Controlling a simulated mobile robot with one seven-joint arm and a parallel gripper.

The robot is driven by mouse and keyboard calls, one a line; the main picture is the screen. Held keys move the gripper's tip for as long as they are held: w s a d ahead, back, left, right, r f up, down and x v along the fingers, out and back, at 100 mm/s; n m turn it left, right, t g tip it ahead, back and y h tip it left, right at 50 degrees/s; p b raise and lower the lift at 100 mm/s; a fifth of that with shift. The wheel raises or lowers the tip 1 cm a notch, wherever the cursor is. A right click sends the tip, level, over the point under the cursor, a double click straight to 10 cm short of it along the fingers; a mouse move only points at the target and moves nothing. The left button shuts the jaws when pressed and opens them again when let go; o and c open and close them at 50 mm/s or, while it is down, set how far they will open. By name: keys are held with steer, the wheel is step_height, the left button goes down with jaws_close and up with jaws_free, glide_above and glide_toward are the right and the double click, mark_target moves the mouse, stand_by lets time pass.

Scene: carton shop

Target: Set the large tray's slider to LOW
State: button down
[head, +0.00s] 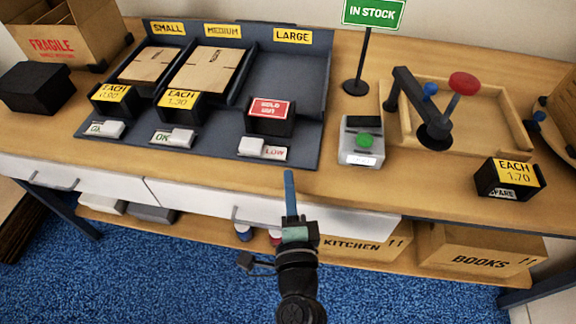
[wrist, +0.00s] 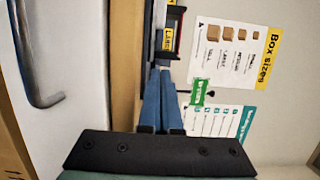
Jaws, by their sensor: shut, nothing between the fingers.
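The large tray (head: 300,75) is the right bay of the dark grey rack, under the yellow LARGE label (head: 292,36). It looks empty, and a red SOLD OUT card (head: 270,108) stands at its front. The large tray's slider (head: 252,146) is a white block at the left of its track, with the red word LOW (head: 276,153) uncovered to its right. My gripper (head: 289,176) is shut and empty, its blue fingers near the counter's front edge, below and right of the slider and seemingly not touching it. The wrist view shows the blue fingers together (wrist: 160,76); the slider is not clear there.
A grey device with a green button (head: 365,140) stands right of the rack. Beyond are the IN STOCK sign (head: 373,12) and a red-knobbed lever (head: 463,84). Drawers (head: 190,200) lie below the counter.

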steer(key=shift+s+d+r, duration=0.1)
steer(key=shift+s, duration=1.6)
steer(key=w+a+r+n+t+y, duration=0.25)
steer(key=r+n, duration=0.45)
steer(key=r, duration=0.9)
steer(key=w+a+r+n+t+y, duration=0.25)
steer(key=r+n, duration=0.35)
steer(key=r, duration=1)
steer(key=s+d+r+n+t+h, duration=0.1)
steer(key=s+r+n+t+h, duration=0.15)
steer(key=s+r, duration=0.55)
steer(key=s+d+r+n+t+h, duration=0.2)
steer(key=s+r+h, duration=0.1)
steer(key=r, duration=0.9)
step_height(320, 180, up, 24)
steer(key=p, duration=2.4)
steer(key=shift+w+a, duration=0.15)
steer(key=shift+w, duration=0.05)
steer(key=c, duration=1.5)
jaws_free()
steer(key=shift+c, duration=0.2)
